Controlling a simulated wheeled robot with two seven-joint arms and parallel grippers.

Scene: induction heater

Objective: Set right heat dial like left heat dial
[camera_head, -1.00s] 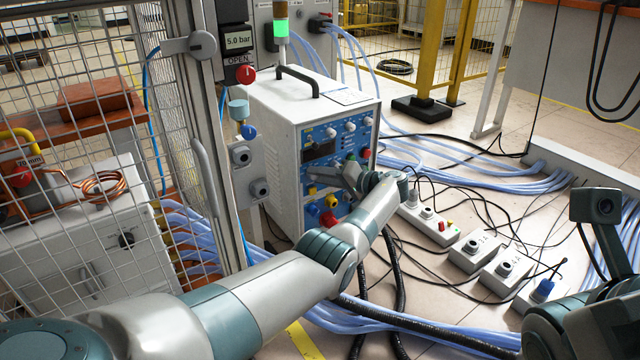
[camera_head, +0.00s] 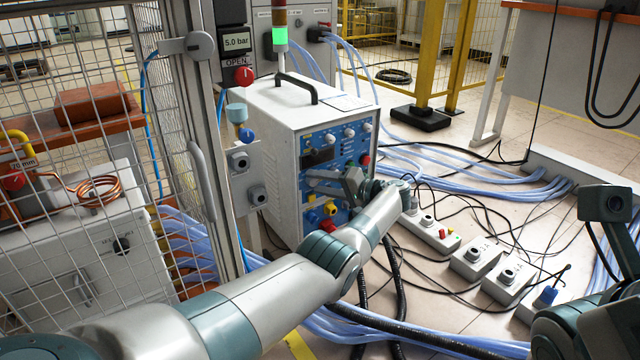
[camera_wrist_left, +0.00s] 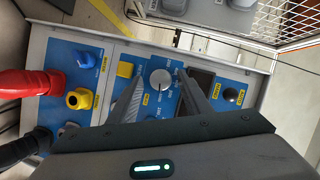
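The white heater (camera_head: 271,148) stands in the middle with a blue control panel on its front. In the left wrist view, a silver dial (camera_wrist_left: 160,79) shows between the open fingers of my left gripper (camera_wrist_left: 160,76). Contact with it cannot be made out. My right gripper is not in view.
A red knob (camera_head: 365,159) sits on the panel's right, and yellow and red connectors (camera_wrist_left: 78,99) (camera_wrist_left: 30,83) on its lower part. A wire fence (camera_head: 75,180) stands at left. Cables and small grey boxes (camera_head: 475,253) lie on the floor at right.

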